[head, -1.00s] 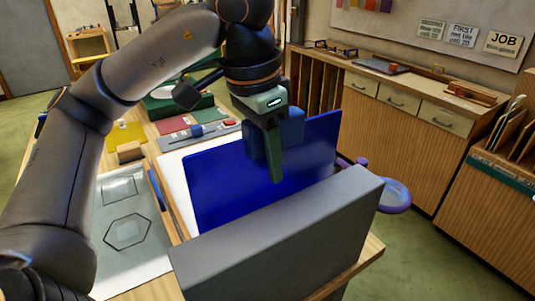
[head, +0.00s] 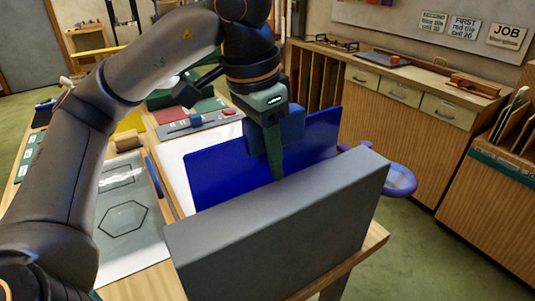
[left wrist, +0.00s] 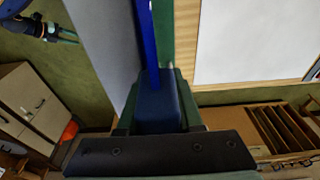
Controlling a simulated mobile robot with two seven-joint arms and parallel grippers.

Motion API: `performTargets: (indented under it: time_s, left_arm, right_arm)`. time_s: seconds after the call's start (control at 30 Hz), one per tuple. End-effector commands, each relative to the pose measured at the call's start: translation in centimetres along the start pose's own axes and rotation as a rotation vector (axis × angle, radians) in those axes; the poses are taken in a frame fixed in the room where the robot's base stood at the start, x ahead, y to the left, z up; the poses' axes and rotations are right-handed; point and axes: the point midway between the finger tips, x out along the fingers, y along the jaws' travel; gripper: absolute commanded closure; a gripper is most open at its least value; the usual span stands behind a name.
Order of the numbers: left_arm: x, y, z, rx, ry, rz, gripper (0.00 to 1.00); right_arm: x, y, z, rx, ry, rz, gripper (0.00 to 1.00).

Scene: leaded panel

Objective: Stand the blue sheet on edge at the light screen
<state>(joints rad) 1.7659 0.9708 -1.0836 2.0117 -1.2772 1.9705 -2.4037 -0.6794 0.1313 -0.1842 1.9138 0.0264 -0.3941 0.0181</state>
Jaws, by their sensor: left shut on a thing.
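The blue sheet (head: 222,172) stands on edge, upright, behind a grey upright box (head: 280,228). I take this box to be the light screen, seen from its back. My left gripper (head: 276,165) is shut on the sheet's upper edge and points down. In the left wrist view the sheet (left wrist: 148,45) shows edge-on between the grey box (left wrist: 105,35) and a green finger. The sheet's lower edge is hidden behind the box, so I cannot tell whether it rests on the bench. A dark shape with green prongs (left wrist: 50,30), perhaps my right gripper, shows at the upper left there.
A white surface (head: 176,163) lies beside the sheet. A pale drawing with a hexagon (head: 125,217) lies on the bench to the left. Drawer cabinets (head: 410,95) stand across the floor.

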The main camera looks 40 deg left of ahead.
Motion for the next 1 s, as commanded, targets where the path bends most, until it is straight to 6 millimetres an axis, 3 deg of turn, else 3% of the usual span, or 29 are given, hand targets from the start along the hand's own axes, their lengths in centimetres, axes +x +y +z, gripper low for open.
performTargets:
  time_s: [0.03, 0.33, 0.77, 0.87, 1.0]
  left_arm:
    - [0.7, 0.2, 0.3, 0.009, -0.020, 0.001, 0.63]
    - [0.7, 0.3, 0.3, 0.013, -0.021, 0.003, 0.30]
    - [0.8, 0.4, 0.3, 0.016, -0.027, 0.004, 0.30]
    - [0.0, 0.4, 0.3, 0.016, -0.025, 0.004, 0.30]
    - [-2.7, 0.2, 0.2, 0.011, -0.015, 0.001, 0.30]
  right_arm:
    - [0.1, 0.0, 0.1, 0.000, 0.000, 0.000, 0.50]
    - [0.1, 0.0, 0.1, 0.000, 0.000, 0.000, 0.50]
    - [0.1, 0.0, 0.1, 0.000, 0.001, 0.000, 0.50]
    - [0.0, 0.0, -0.1, 0.000, 0.001, 0.000, 0.50]
    - [-0.5, 0.0, -0.6, 0.000, 0.001, 0.000, 0.50]
